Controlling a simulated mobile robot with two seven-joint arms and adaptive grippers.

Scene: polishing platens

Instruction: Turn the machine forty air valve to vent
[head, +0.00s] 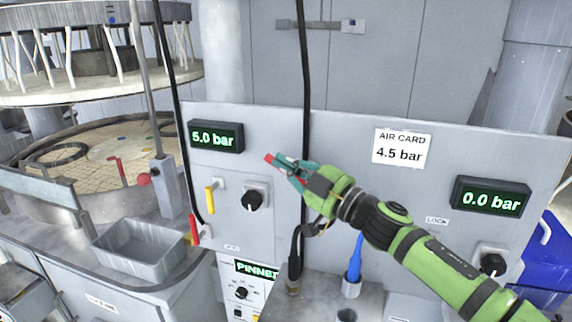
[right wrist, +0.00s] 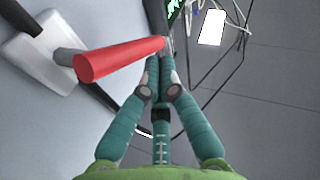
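A red valve handle (head: 270,158) stands out from the grey panel, just right of the 5.0 bar display. In the right wrist view it is a thick red cylinder (right wrist: 120,58) on a grey stem and plate. My right gripper (head: 288,168) is at this handle, its teal fingers overlapping it in the head view. In the right wrist view the fingertips (right wrist: 160,62) lie close together at the cylinder's far end. I cannot tell whether they grip it. No machine number is readable. My left gripper is not in view.
The panel carries a 5.0 bar display (head: 215,137), a 0.0 bar display (head: 491,199) and an air card (head: 401,149) reading 4.5 bar. A black knob (head: 251,201), a yellow handle (head: 210,199) and a lower red handle (head: 193,229) are nearby. A black cable (head: 302,75) hangs close to my gripper.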

